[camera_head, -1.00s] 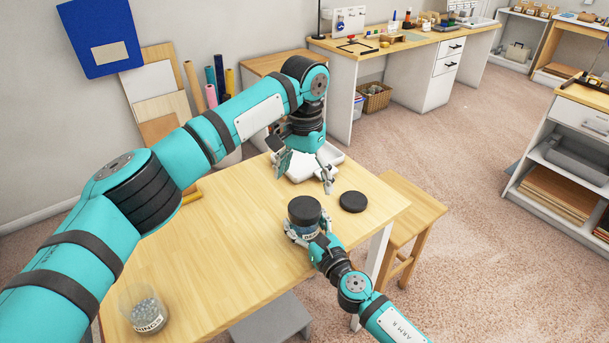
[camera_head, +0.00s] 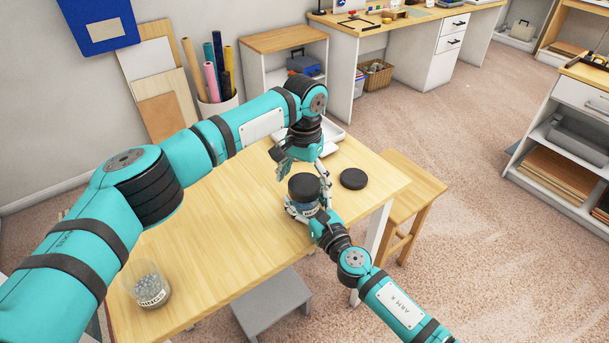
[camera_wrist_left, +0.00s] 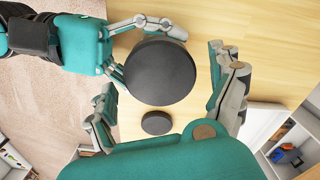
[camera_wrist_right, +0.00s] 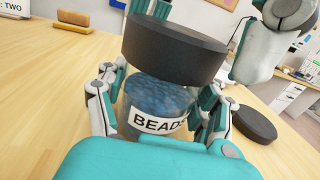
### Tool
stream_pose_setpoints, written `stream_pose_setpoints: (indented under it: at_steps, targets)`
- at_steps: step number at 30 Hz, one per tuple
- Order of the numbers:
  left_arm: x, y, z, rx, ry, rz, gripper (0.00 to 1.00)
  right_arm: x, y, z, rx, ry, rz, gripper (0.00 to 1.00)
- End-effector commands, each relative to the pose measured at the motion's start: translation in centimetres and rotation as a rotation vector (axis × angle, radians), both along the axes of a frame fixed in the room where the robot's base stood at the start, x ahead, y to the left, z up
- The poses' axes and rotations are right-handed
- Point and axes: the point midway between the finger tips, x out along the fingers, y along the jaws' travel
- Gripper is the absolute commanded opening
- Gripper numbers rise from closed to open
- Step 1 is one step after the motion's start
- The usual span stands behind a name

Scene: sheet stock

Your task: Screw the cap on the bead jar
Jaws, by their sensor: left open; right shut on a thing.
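The bead jar (camera_wrist_right: 155,105) is clear, with blue beads and a white "BEADS" label. My right gripper (camera_head: 309,212) is shut around its body, at the table's right part. A wide black cap (camera_head: 304,186) sits over the jar's mouth; it also shows in the right wrist view (camera_wrist_right: 172,50). I cannot tell whether its thread is engaged. My left gripper (camera_wrist_left: 166,78) is open just above, its fingers on either side of the cap (camera_wrist_left: 160,70) and apart from it. A second black cap (camera_head: 353,179) lies flat on the table, right of the jar.
An open clear jar of grey pieces (camera_head: 147,287) stands at the wooden table's (camera_head: 215,240) near left corner. A white tray (camera_head: 325,137) lies behind my left gripper. A wooden stool (camera_head: 412,185) stands against the table's right side. The table's middle is clear.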

Motion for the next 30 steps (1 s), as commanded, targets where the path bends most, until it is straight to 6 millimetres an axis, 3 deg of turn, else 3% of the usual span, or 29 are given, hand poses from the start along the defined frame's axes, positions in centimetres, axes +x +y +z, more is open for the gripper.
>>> stream_pose_setpoints:
  at_steps: [3, 17, 23, 24, 30]
  targets:
    - [-0.01, -0.02, 0.0, 0.0, 0.0, 0.0, 0.9, -0.03, 0.03, -0.07, 0.0, 0.001, 0.001, 0.0]
    - [0.0, -0.01, 0.03, 0.0, 0.0, 0.0, 0.31, -0.02, 0.02, -0.06, 0.0, 0.001, 0.001, 0.0]
    - [0.02, -0.01, 0.03, -0.001, -0.001, -0.007, 0.3, -0.02, 0.02, -0.05, 0.0, 0.001, 0.001, 0.0]
    - [0.02, -0.01, 0.03, -0.001, -0.001, -0.007, 0.73, -0.02, 0.02, -0.05, 0.0, 0.001, 0.001, 0.0]
    - [0.01, 0.0, 0.03, 0.0, 0.0, -0.007, 0.96, -0.02, 0.02, -0.05, 0.0, 0.001, 0.001, 0.0]
